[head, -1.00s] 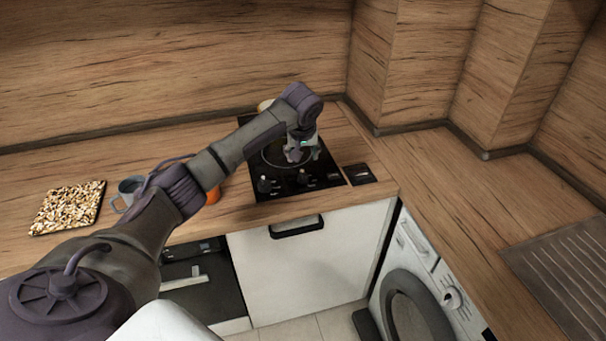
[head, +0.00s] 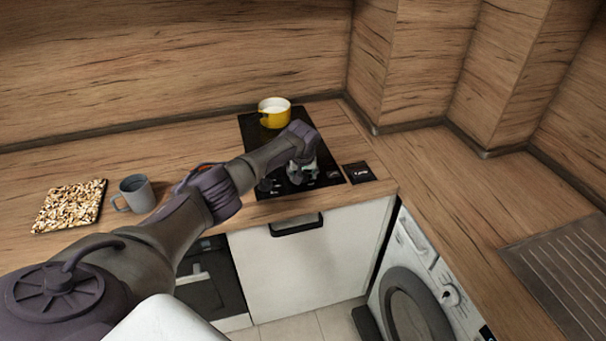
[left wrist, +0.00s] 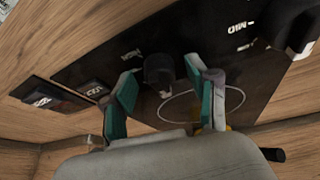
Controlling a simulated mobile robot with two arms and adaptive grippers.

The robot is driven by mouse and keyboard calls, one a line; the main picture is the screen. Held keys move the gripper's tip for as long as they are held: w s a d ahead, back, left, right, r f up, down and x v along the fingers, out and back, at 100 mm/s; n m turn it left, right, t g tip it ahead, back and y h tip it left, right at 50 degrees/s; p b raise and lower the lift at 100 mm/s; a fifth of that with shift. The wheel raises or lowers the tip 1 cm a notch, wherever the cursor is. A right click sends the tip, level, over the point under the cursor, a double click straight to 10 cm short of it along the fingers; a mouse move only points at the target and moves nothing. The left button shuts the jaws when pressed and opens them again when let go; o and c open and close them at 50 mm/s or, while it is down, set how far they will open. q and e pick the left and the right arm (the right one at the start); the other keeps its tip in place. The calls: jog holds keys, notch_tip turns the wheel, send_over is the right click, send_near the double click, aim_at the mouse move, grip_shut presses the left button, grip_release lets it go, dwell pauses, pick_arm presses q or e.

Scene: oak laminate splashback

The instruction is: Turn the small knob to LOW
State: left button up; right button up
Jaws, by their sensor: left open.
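The small knob (left wrist: 158,72) is a dark round knob on the black cooktop (head: 250,126). In the left wrist view it sits between the two teal-padded fingers of my left gripper (left wrist: 161,84). The gripper is open, and I cannot tell whether either finger touches the knob. In the head view my left gripper (head: 303,172) is over the cooktop's front edge and hides this knob. A larger dark knob (left wrist: 296,30) is at the upper right of the wrist view, near a white MID mark. The small knob's pointer direction is unclear. My right gripper is out of view.
A yellow pot (head: 273,113) stands at the back of the cooktop. A grey mug (head: 136,194) and a nut-patterned board (head: 70,206) are at the left. A small dark plate (head: 359,172) lies right of the cooktop. The right counter is clear before the sink drainer (head: 560,262).

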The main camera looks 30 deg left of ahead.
pick_arm(q)
grip_shut()
dwell(0.3)
